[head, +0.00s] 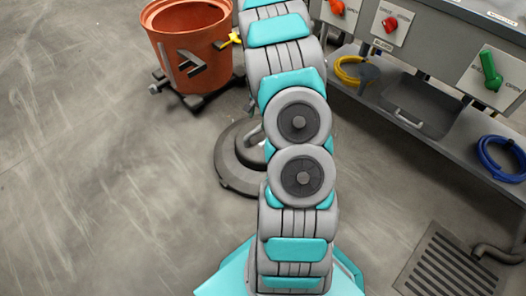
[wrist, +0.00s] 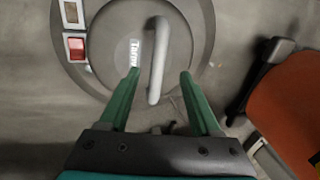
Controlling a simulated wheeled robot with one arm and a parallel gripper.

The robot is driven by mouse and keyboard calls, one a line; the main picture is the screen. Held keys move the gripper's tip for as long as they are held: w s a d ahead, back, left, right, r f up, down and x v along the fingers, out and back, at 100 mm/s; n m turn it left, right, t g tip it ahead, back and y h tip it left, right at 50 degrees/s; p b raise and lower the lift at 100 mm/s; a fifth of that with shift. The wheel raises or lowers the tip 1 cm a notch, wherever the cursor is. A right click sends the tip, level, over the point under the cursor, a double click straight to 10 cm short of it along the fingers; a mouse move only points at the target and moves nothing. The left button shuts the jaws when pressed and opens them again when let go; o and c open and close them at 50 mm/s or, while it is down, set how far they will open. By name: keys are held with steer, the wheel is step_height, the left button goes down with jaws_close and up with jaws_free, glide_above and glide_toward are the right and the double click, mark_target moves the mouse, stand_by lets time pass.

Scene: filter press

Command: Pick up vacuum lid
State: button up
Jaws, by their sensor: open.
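The vacuum lid (wrist: 185,22) is a round grey disc with a pale bar handle (wrist: 155,65) and a small printed label. In the head view the round grey vacuum top (head: 232,168) shows partly behind my arm. My gripper (wrist: 159,74) is open, with green fingers, and points at the lid. In the wrist view the handle's lower part appears between the two fingertips, with space on both sides. No contact shows, and the remaining depth cannot be told. My gripper is hidden behind my arm in the head view.
An orange bin (head: 195,45) on a wheeled base stands at the back, and to the right in the wrist view. A steel bench (head: 430,130) with valves and hoses lies on the right. A floor drain (head: 447,265) is at lower right. The left floor is clear.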

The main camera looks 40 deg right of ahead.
steer(key=shift+w+d+f, duration=0.3)
steer(key=shift+d+f, duration=0.05)
steer(key=shift+f, duration=1.2)
steer(key=shift+w+d+f, duration=0.25)
steer(key=shift+d+f, duration=0.1)
steer(key=shift+f, duration=1.25)
steer(key=shift+w+d+f, duration=0.3)
steer(key=shift+d+f, duration=0.05)
steer(key=shift+f, duration=1.2)
steer(key=shift+m, duration=0.3)
jaws_close()
